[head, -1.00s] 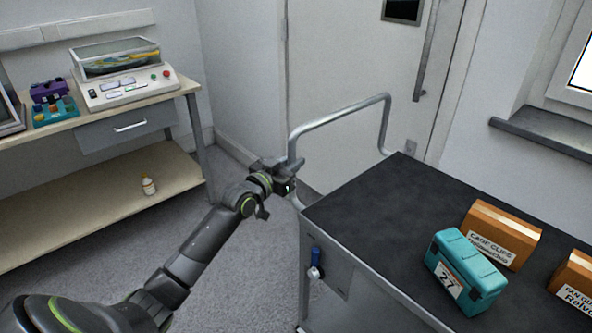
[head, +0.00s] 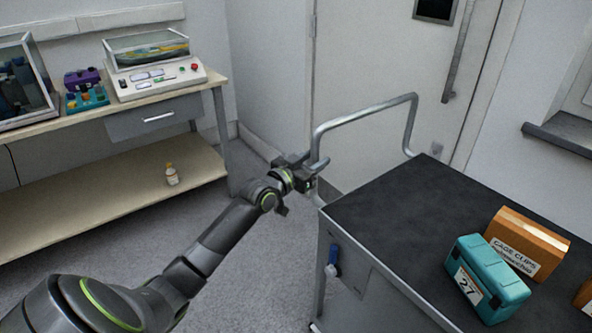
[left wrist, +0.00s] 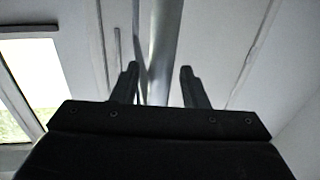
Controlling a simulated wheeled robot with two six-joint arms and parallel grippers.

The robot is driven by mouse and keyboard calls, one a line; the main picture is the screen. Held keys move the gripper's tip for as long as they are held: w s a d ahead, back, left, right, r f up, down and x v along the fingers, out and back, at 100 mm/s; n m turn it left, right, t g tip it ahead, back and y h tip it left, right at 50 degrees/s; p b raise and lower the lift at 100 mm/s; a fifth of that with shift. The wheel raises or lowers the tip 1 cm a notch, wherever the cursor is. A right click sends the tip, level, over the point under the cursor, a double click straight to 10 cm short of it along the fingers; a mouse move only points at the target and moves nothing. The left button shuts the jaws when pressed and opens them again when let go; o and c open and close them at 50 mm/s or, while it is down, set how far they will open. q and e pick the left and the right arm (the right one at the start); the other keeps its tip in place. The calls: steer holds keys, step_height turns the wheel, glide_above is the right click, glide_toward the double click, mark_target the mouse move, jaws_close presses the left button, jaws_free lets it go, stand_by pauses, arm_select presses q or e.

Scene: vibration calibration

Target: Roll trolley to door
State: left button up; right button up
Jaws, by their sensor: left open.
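The trolley (head: 385,213) has a black top and grey sides, and it stands at the right in the head view. Its tubular push handle (head: 365,112) rises from its far end, in front of the door (head: 392,75). My left gripper (head: 313,168) is open at the handle's left upright. In the left wrist view the handle tube (left wrist: 165,50) runs between the two open fingers (left wrist: 158,85). I cannot tell whether the fingers touch the tube. My right gripper is not in view.
On the trolley lie a teal case (head: 487,279) marked 27 and an orange-brown box (head: 528,243). A bench (head: 215,79) with a shaker device (head: 155,78) stands at the left, with a small bottle (head: 171,174) on its lower shelf. Grey floor (head: 235,250) is open between.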

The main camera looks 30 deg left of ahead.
arm_select(q)
steer(key=s+a+p, duration=0.2)
steer(key=s+p, duration=0.4)
steer(key=s, duration=1.1)
steer(key=shift+a, duration=0.3)
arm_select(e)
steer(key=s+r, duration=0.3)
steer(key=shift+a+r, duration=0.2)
arm_select(q)
steer(key=shift+w, duration=0.1)
